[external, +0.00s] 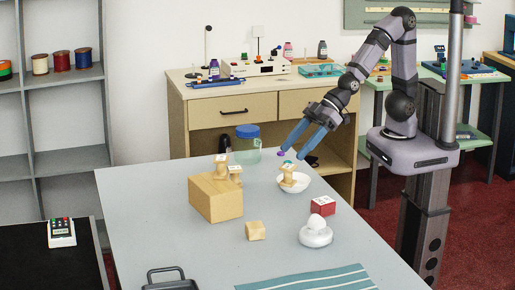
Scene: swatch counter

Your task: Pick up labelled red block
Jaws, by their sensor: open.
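The red block (323,206) rests on the grey table, right of centre, with a small pale mark on its side that is too small to read. My gripper (292,155) has two blue fingers spread apart, open and empty. It hangs above the far part of the table, up and to the left of the red block in the picture, apart from it. The fingertips are near the white bowl (306,184), which holds a small wooden piece (290,179).
A white rounded object (316,234) sits just in front of the red block. A small wooden cube (255,231) and a larger wooden block (216,200) with small pieces on top stand left. A striped cloth (305,280), a dark tray (168,281) and a blue-lidded jar (247,146) are around.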

